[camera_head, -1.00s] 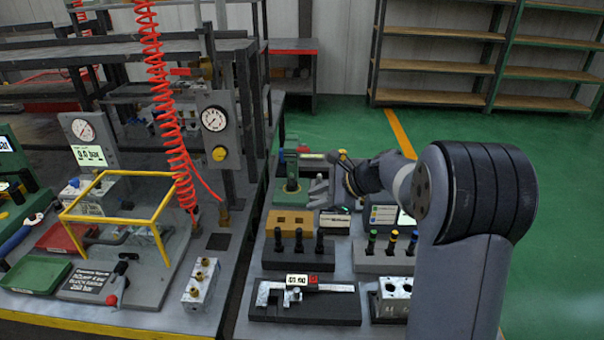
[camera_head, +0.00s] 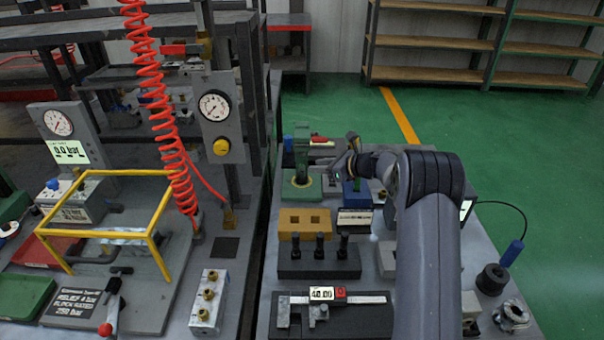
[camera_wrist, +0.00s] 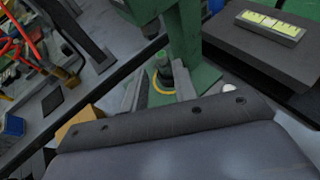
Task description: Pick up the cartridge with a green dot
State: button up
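My gripper (camera_head: 353,160) is at the back of the right bench, to the right of a green press-like stand (camera_head: 302,160). In the wrist view its two grey fingers (camera_wrist: 158,92) look spread apart. Beyond and between them is the stand's base with a yellow ring, and a short dark cylinder (camera_wrist: 164,68) with a green mark stands at that ring. I cannot tell whether this is the cartridge with the green dot. The grey block (camera_head: 386,262) of colour-banded cartridges is mostly hidden behind my arm, and I cannot make out its cartridges now.
An ochre block (camera_head: 304,222), a rack of black pegs (camera_head: 319,262) and a caliper in a dark tray (camera_head: 333,319) lie along the right bench. A small blue bin (camera_head: 357,195) is below my gripper. A yellow frame (camera_head: 103,175) stands on the left bench.

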aim_at(302, 173)
jog(key=p+x, duration=0.1)
jog(key=x, duration=0.4)
jog(key=shift+f, duration=0.2)
grip_shut()
